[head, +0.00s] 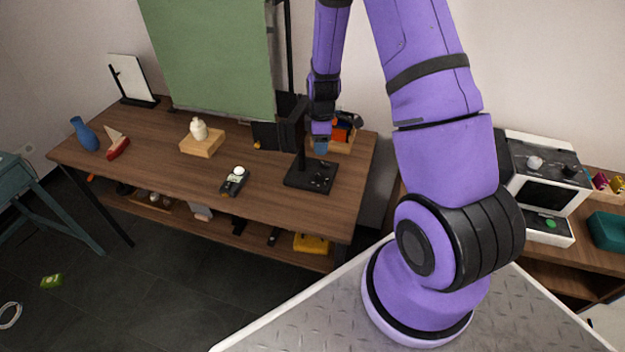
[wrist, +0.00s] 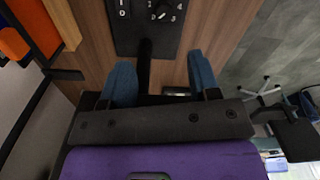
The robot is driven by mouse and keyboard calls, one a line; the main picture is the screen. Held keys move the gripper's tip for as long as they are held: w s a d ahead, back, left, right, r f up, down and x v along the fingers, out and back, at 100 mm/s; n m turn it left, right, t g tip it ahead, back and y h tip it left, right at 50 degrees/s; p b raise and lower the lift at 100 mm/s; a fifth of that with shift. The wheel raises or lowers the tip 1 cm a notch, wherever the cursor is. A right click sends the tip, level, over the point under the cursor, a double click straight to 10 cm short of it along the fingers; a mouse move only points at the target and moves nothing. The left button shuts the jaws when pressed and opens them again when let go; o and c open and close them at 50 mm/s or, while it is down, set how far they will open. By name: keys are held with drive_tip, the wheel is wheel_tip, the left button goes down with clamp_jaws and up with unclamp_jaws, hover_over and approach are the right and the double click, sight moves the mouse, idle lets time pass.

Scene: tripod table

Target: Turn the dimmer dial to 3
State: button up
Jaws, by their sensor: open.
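The dimmer dial (wrist: 161,9) is on a flat black base plate (wrist: 136,42), partly cut off at the top edge of the wrist view. White digits are printed around it, with 4 and 5 to its right; I cannot tell exactly where it points. In the head view the base plate (head: 310,180) lies on the table under a black post. My gripper (wrist: 160,75) has blue fingertips, open and apart, with a black bar between them in view. In the head view my gripper (head: 321,147) is above the plate's back edge, apart from the dial.
The wooden table (head: 150,150) holds a handset (head: 234,181), a wooden block (head: 202,145) with a cream bottle, a red boat (head: 117,148) and a blue vase (head: 84,134). An orange-filled wooden box (head: 345,140) stands close behind my gripper. A green screen (head: 205,60) hangs at the back.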

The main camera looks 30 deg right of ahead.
sight(320, 175)
drive_tip(key=shift+n, duration=0.3)
drive_tip(key=f, duration=1.3)
drive_tip(key=shift+s+a, duration=0.2)
drive_tip(key=shift+c, duration=0.5)
drive_tip(key=c, duration=0.8)
